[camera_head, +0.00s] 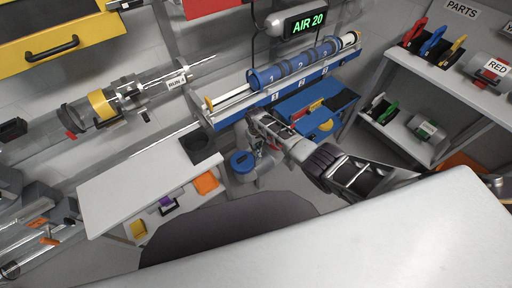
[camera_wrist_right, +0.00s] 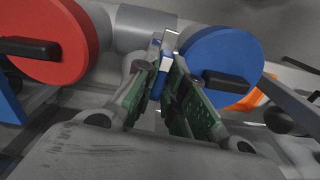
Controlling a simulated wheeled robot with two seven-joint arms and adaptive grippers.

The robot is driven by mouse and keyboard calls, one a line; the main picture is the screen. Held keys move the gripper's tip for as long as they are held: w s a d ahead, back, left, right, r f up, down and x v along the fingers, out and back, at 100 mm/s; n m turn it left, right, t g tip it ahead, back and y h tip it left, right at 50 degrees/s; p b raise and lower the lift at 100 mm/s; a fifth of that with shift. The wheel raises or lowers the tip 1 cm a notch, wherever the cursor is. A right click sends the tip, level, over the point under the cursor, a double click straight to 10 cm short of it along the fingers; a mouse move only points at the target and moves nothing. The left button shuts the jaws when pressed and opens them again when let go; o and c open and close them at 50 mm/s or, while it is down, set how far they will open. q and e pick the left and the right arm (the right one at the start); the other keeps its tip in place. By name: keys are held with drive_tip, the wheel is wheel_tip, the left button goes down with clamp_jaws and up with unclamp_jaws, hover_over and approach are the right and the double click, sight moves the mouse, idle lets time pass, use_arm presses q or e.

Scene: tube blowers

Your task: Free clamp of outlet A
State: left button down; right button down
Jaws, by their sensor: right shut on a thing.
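My right gripper (camera_head: 254,145) is low in front of the blue bench, beside a round blue-capped part (camera_head: 243,161). In the right wrist view the green finger pads of my right gripper (camera_wrist_right: 161,75) are closed on a small blue and silver piece (camera_wrist_right: 164,50). A blue disc (camera_wrist_right: 215,68) with a dark handle is just right of the fingers. A red disc (camera_wrist_right: 55,40) with a dark handle is to the left, with a grey pipe (camera_wrist_right: 143,28) between them. I see no letter A, so I cannot tell which outlet this is. My left gripper is not in view.
A blue numbered tube (camera_head: 305,62) lies on the blue bench under an AIR 20 display (camera_head: 304,23). A white counter (camera_head: 150,180) is on the left. A PARTS shelf (camera_head: 440,85) is on the right. A white surface (camera_head: 330,240) fills the foreground.

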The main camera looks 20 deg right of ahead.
drive_tip(key=shift+n, duration=0.7)
drive_tip(key=c, duration=1.5)
unclamp_jaws()
drive_tip(key=shift+r, duration=0.1)
drive_tip(key=shift+r, duration=0.1)
wheel_tip(320, 180, up, 12)
drive_tip(key=shift+f, duration=0.25)
